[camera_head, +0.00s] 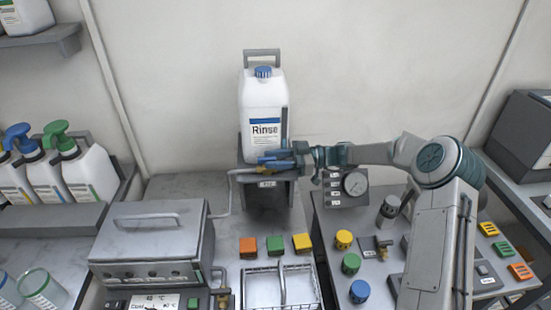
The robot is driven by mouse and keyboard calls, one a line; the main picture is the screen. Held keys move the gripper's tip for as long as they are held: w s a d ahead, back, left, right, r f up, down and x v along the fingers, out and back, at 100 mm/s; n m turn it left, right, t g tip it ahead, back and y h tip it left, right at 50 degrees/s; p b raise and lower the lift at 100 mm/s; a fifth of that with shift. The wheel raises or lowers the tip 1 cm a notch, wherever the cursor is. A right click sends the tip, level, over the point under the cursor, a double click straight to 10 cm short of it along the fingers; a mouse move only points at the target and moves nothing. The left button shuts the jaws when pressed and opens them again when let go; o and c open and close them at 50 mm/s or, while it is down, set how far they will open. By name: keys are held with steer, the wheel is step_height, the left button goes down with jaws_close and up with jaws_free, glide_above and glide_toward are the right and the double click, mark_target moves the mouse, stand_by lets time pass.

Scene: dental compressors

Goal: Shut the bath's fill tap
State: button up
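The bath (150,245) is a grey metal box with a closed, handled lid and a front panel, at lower left. A white Rinse bottle (263,105) with a blue cap stands upright on a dark stand (268,200). A thin pipe (228,190) runs from the stand's front towards the bath. My gripper (275,157) reaches in from the right, in front of the bottle's lower part. A small yellow piece (265,160), possibly the fill tap's lever, shows at its fingertips. I cannot tell whether the fingers touch it, nor how the tap is set.
Orange, green and yellow blocks (275,244) sit behind a wire basket (282,285). A brass fitting (220,277) is at the bath's right side.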

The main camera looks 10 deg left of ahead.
jaws_close()
